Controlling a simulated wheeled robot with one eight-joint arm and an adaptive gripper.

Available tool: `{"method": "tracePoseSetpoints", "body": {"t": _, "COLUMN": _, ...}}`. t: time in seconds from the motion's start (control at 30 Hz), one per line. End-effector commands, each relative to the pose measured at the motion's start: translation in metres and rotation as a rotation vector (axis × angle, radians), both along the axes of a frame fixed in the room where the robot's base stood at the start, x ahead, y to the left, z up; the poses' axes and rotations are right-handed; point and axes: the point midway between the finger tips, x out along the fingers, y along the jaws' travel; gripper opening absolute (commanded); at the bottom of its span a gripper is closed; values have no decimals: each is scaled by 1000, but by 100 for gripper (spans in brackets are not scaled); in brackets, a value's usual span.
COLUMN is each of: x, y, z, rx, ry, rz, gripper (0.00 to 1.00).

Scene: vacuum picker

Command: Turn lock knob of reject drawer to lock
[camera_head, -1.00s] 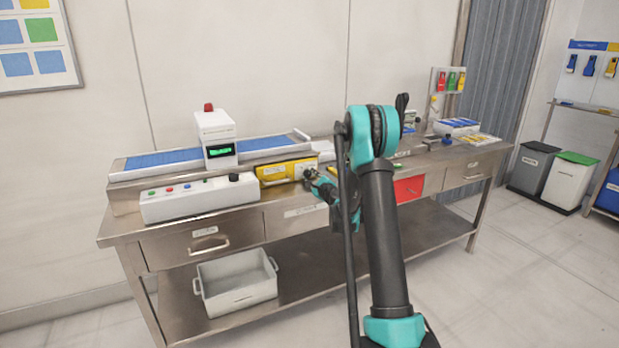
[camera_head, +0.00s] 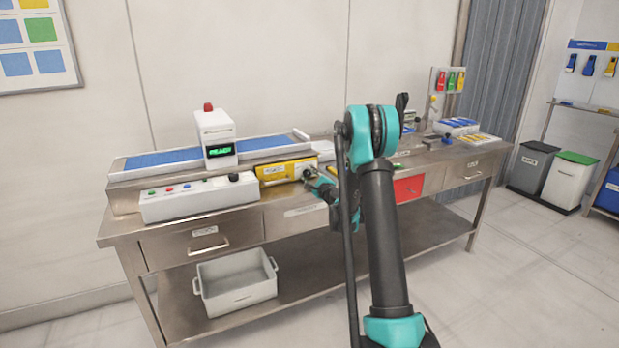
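The reject drawer appears to be the yellow-fronted drawer (camera_head: 284,171) below the conveyor, with a pale label and a dark handle; it looks closed. My gripper (camera_head: 309,175) is at the right end of the yellow front, where the lock knob seems to be. The knob itself is too small and too covered by my gripper to make out. Whether my fingers are open or shut on it does not show. My arm stands in front and hides the bench to the right of the gripper.
A control box (camera_head: 198,197) with coloured buttons and a black knob sits left of the drawer. A white checkweigher head (camera_head: 216,136) with a green display stands over the blue belt (camera_head: 164,160). A red drawer front (camera_head: 408,188) is to the right. A grey bin (camera_head: 236,283) is on the lower shelf.

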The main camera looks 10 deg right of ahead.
Motion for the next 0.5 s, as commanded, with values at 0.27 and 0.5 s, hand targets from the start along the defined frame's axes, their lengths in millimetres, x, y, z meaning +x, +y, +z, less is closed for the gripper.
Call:
{"method": "tracePoseSetpoints", "body": {"t": 0.27, "x": -13, "y": -5, "z": 0, "rx": 0, "ry": 1, "rz": -1, "gripper": 35}}
{"method": "tracePoseSetpoints", "body": {"t": 0.5, "x": -58, "y": -20, "z": 0, "rx": 0, "ry": 0, "rz": -2, "gripper": 35}}
